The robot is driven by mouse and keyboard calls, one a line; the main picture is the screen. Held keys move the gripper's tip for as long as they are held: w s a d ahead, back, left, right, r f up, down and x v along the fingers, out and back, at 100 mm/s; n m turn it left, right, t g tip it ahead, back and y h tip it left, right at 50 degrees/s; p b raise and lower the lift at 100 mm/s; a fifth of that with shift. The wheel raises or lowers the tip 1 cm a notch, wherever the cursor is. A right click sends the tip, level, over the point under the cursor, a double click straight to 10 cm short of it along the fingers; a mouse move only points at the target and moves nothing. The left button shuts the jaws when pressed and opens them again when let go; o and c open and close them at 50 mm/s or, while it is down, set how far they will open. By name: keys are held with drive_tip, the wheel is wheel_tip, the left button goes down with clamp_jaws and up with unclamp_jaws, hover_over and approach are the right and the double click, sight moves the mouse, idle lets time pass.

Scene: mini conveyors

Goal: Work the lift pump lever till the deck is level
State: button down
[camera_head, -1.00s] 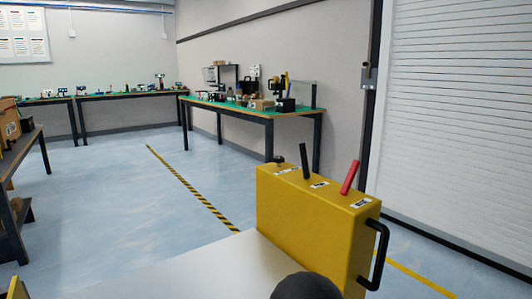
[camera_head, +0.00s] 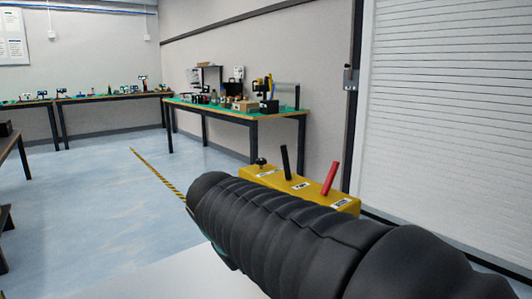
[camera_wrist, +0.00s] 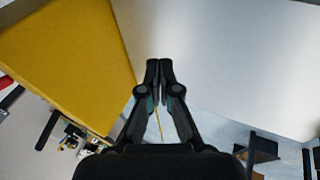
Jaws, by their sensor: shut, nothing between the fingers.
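A yellow pump box (camera_head: 268,176) stands behind my arm in the head view. On its top are a black lever (camera_head: 286,162), a red lever (camera_head: 330,178) and a small black knob (camera_head: 261,163), each by a white label too small to read surely. Both levers lean. The pale grey deck (camera_head: 165,280) shows at the bottom; I cannot tell its tilt. In the wrist view my gripper (camera_wrist: 166,66) is shut and empty, between the yellow box (camera_wrist: 65,45) at left and the deck (camera_wrist: 230,60) at right. My arm hides the gripper in the head view.
A green-topped workbench (camera_head: 235,108) with equipment stands by the back wall, another bench (camera_head: 110,97) left of it. A white roller shutter (camera_head: 450,120) fills the right. The blue floor (camera_head: 90,200) at left is open, crossed by a black-yellow stripe (camera_head: 155,171).

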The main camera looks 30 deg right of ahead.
drive_tip(key=w+d+r+g+h, duration=0.1)
drive_tip(key=w+d+r+h, duration=0.15)
drive_tip(key=w, duration=0.35)
drive_tip(key=w+d+r+n+g+h, duration=0.1)
drive_tip(key=w+d+r+h, duration=0.1)
drive_tip(key=w+d+r, duration=0.3)
drive_tip(key=w+d+r+g+h, duration=0.1)
drive_tip(key=w+d+h, duration=0.2)
drive_tip(key=w, duration=0.4)
drive_tip(key=m+g+h+p, duration=0.1)
drive_tip(key=g+h+p, duration=0.1)
drive_tip(key=h, duration=0.5)
approach(286, 163)
drive_tip(key=w+a+r, duration=0.2)
drive_tip(key=w, duration=0.6)
drive_tip(key=shift+a+f, duration=0.2)
drive_tip(key=shift+a, duration=0.05)
drive_tip(key=shift+d, duration=0.1)
